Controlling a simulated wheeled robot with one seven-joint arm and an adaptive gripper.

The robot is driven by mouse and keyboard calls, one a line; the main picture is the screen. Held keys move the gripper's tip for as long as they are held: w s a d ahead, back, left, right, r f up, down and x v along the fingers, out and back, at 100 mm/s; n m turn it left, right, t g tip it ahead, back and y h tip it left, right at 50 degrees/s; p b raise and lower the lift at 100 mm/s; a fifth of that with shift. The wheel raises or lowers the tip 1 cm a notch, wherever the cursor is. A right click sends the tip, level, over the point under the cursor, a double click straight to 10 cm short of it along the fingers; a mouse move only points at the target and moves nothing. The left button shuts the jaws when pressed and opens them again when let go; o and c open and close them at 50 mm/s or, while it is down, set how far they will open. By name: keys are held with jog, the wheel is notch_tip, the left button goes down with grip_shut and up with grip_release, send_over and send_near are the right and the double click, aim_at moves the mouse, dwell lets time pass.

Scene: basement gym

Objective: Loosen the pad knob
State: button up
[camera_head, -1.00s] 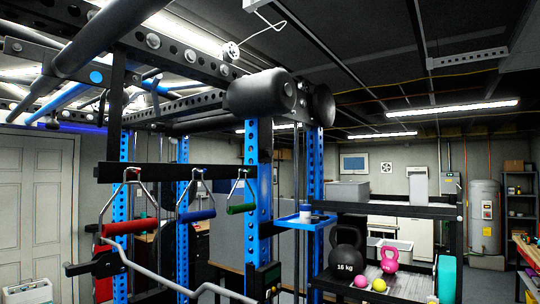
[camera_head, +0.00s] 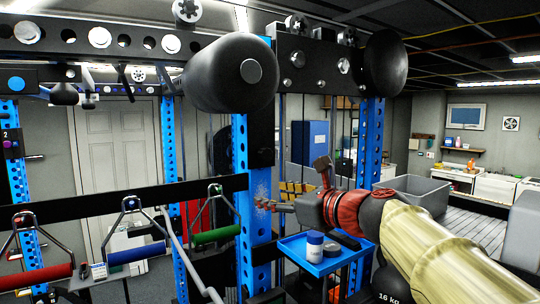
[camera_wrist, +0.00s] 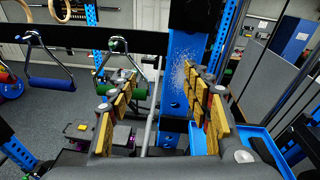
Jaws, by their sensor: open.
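Two black roller pads, a left one (camera_head: 222,74) and a right one (camera_head: 385,63), stick out near the top of the blue rack in the head view. Star-shaped knobs show along the top beam: a grey one (camera_head: 187,10) at the upper left and a dark one (camera_head: 297,24) between the pads. I cannot tell which is the pad knob. My gripper (camera_head: 291,186) is open and empty, below the pads, near the blue upright (camera_head: 240,170). In the wrist view its yellow-padded fingers (camera_wrist: 163,92) spread either side of that upright (camera_wrist: 172,100). No knob is clear between them.
Red, blue and green handles (camera_head: 136,254) hang left of the upright. A blue tray (camera_head: 322,256) holding a white-and-blue jar (camera_head: 314,246) sits just below my gripper.

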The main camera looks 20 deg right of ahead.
aim_at(268, 153)
jog(key=w+d+r+m+t+p, duration=0.25)
jog(key=d+r+m, duration=0.2)
jog(key=r, duration=0.35)
jog(key=shift+m+g+h, duration=0.25)
jog(key=shift+m+h, duration=0.05)
jog(key=shift+m, duration=0.05)
jog(key=x, duration=0.8)
jog(key=shift+w+a+f, duration=0.1)
jog(key=shift+w+a, duration=0.2)
jog(key=shift+a, duration=0.05)
jog(key=c, duration=0.3)
jog(key=c, duration=0.8)
jog(key=shift+c, duration=0.3)
